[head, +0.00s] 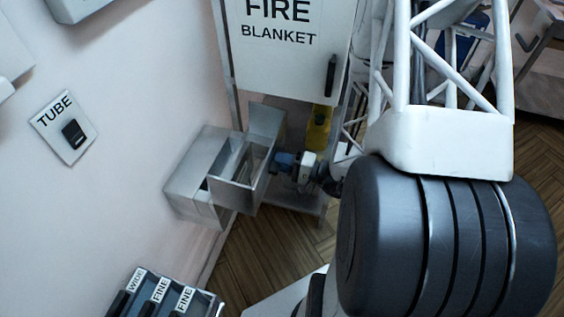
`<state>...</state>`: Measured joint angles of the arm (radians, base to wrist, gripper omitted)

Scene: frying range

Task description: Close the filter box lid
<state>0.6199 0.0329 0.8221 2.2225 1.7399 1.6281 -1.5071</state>
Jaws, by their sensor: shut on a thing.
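The filter box (190,180) is a pale grey metal box low against the left wall, with an open compartment facing up. Its grey lid (268,122) appears to be the panel standing up at the right of the box, so the box is open. My gripper (277,161) reaches in from the right, with blue fingertips at the lower part of this panel. It is shut on what looks like the lid; the exact grip is small and partly hidden.
A white FIRE BLANKET cabinet (287,62) stands just behind the box, with a yellow object (319,128) below it. A TUBE sign (63,127) is on the left wall. Labelled bins (165,292) sit at the bottom left. Wooden floor (262,250) is clear below the box.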

